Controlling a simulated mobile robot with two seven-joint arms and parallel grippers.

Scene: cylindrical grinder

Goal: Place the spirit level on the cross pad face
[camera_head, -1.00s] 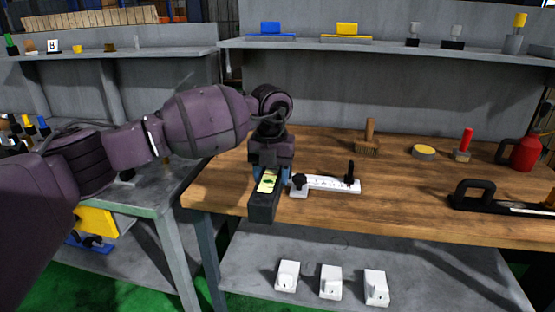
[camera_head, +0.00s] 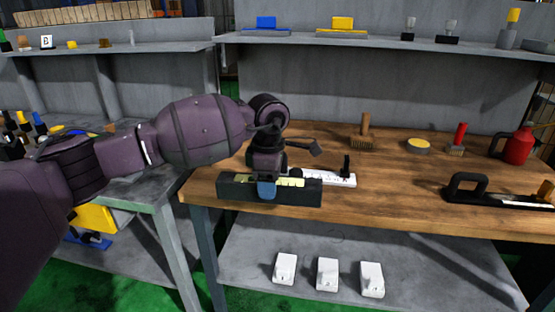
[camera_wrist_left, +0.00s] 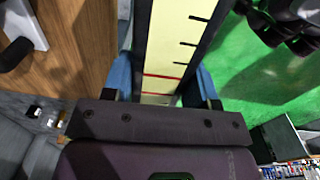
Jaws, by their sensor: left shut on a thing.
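The spirit level (camera_head: 308,192) is a long black bar with a pale yellow strip on top. It lies left to right across the front edge of the wooden workbench in the head view. My left gripper (camera_head: 266,188) has its blue fingers shut around the level's middle. In the left wrist view, the level's cream strip (camera_wrist_left: 176,40), with black and red lines, runs between the two blue fingers (camera_wrist_left: 160,85). I cannot tell from the head view whether the level touches the bench. I cannot clearly identify the cross pad face. My right gripper is not in view.
A white bar with black knobs (camera_head: 338,180) lies just behind the level. A brush (camera_head: 363,138), yellow-topped disc (camera_head: 418,146), red-handled brush (camera_head: 457,140), red can (camera_head: 516,147) and black-handled tool (camera_head: 490,195) stand further right. The middle of the workbench (camera_head: 405,200) is clear.

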